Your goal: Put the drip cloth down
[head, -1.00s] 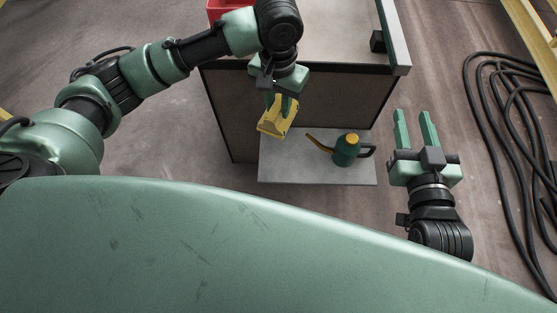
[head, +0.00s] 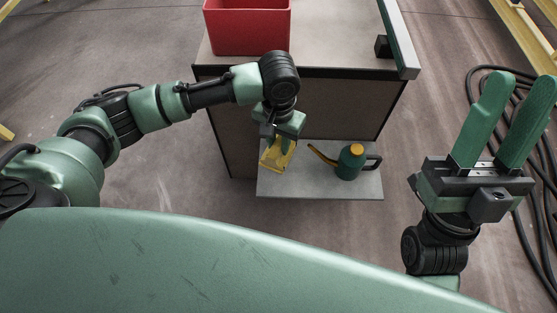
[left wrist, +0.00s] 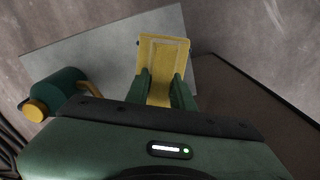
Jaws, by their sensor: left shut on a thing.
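The drip cloth (head: 275,160) is yellow and hangs in my left gripper (head: 283,143), over the left part of a low grey shelf (head: 320,188). In the left wrist view the yellow cloth (left wrist: 164,55) sits between the two green fingers of my left gripper (left wrist: 165,88), which are shut on it. I cannot tell whether the cloth touches the shelf. My right gripper (head: 499,125) is raised at the right, its two fingers apart with nothing between them.
A green oil can (head: 350,165) with a yellow spout stands on the shelf right of the cloth; it also shows in the left wrist view (left wrist: 55,90). A red bin (head: 247,30) stands on the bench top (head: 335,45). Black hose (head: 545,170) lies on the floor at right.

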